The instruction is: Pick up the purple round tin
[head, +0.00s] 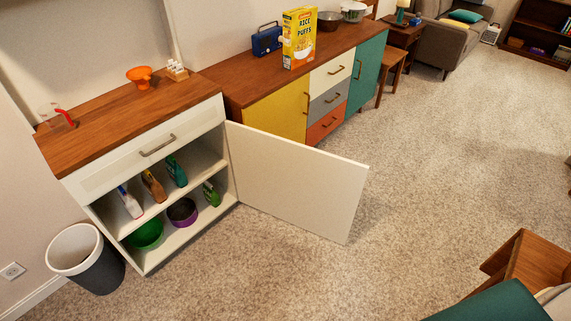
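A purple round container with a dark top (183,218), which looks like the purple tin, stands on the bottom shelf of the open white cabinet (100,207). A green bowl-like container (147,235) stands to its left, close by. Neither of my grippers shows in the head view, and nothing is seen touching the tin.
The cabinet door (295,180) stands wide open to the right. Several bottles stand on the shelves, including a green one (211,194) right of the tin. A waste bin (86,260) stands left of the cabinet. The carpet in front is clear; furniture occupies the lower right corner.

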